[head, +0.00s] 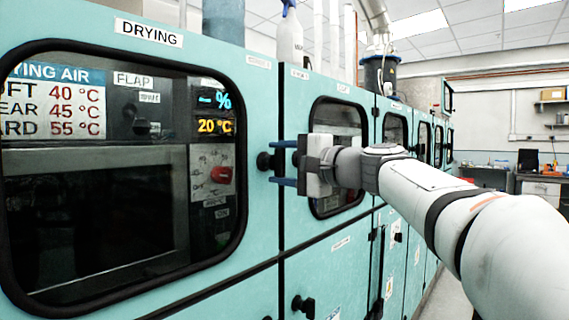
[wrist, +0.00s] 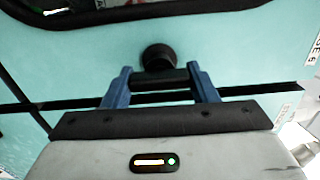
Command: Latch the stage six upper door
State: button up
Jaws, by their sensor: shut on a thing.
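The stage six upper door (head: 295,105) is the teal panel with a dark, black-rimmed window (head: 338,120), just right of the drying panel. It looks flush with its neighbours. My gripper (head: 278,162) is at its left edge, with blue fingers one above the other. In the wrist view the fingers (wrist: 160,84) are shut on the black latch handle (wrist: 160,80), a bar running between them. A round black knob (wrist: 158,58) sits just beyond the bar; it also shows in the head view (head: 264,160). My gripper body hides part of the door and window.
The drying panel (head: 262,110) with its large window stands at left. A lower door (head: 345,270) below has its own black latch (head: 303,306). A spray bottle (head: 289,40) stands on top. More windowed doors recede to the right; floor there looks clear.

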jog(key=o, duration=1)
jog(key=v, duration=0.7)
jog(key=shift+s+d, duration=0.25)
jog(key=shift+f, duration=0.1)
jog(key=s+d+f+n+g+h+p, duration=0.25)
jog(key=s+f+h+p, duration=0.3)
jog(key=f, duration=0.45)
jog(key=s+d+f+n+g+h+p, duration=0.2)
jog(key=s+f+g+h+p, duration=0.2)
jog(key=s+f+p, duration=0.5)
jog(key=s+d+f+n+h, duration=0.1)
jog(key=s+d+f, duration=0.1)
jog(key=s+d+f+n+g+h+p, duration=0.1)
jog(key=s+d+f+h, duration=0.1)
jog(key=f, duration=0.1)
jog(key=s+d+f+n+g+h+p, duration=0.1)
jog(key=s+d+f, duration=0.1)
jog(key=s+f, duration=0.1)
jog(key=shift+d+f+h, duration=0.15)
jog(key=shift+d+h, duration=0.05)
jog(key=shift+h, duration=0.15)
